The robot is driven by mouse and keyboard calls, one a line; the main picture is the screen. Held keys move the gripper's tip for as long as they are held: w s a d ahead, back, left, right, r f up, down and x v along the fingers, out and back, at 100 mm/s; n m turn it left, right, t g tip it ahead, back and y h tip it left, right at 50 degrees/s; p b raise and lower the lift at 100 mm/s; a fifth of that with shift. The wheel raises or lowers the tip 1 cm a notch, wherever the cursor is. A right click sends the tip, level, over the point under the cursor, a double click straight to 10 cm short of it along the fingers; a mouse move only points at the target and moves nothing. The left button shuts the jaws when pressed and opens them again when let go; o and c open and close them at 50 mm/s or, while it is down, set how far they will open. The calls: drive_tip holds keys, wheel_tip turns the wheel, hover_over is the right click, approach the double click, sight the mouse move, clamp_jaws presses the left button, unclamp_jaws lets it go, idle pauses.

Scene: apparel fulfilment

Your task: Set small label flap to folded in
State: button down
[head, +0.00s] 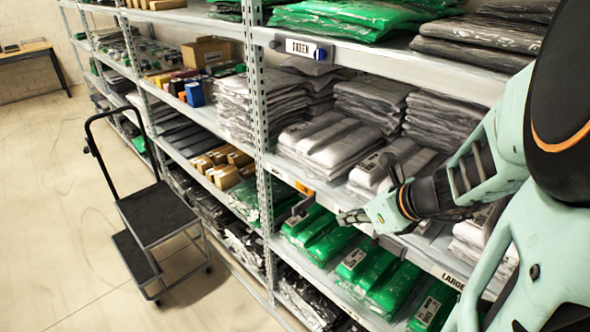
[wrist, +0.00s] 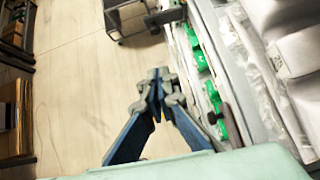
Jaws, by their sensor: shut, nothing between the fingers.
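My gripper (head: 347,217) is shut and empty in front of the shelf edge in the head view. In the wrist view its fingertips (wrist: 159,76) meet over the floor, left of the shelf edge. A white label (head: 279,175) too small to read sits on that edge, with an orange piece (head: 303,189) beside it. A dark grey flap-like piece (head: 302,205) sticks out just below, left of my fingertips and apart from them. I cannot tell for certain that it is the small label flap. It seems to show at the top of the wrist view (wrist: 165,16).
Another dark flap-like piece (head: 389,244) is on the same edge, right of my fingertips, near the LARGE label (head: 454,281). Green packages (head: 318,232) lie below, grey-white ones (head: 325,140) above. A black step cart (head: 158,215) stands on the open floor at left.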

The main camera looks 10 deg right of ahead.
drive_tip(key=shift+a, duration=0.1)
drive_tip(key=b, duration=0.2)
approach(306, 208)
drive_tip(key=shift+a+f, duration=1.6)
drive_tip(key=shift+f, duration=0.5)
drive_tip(key=shift+s, duration=0.15)
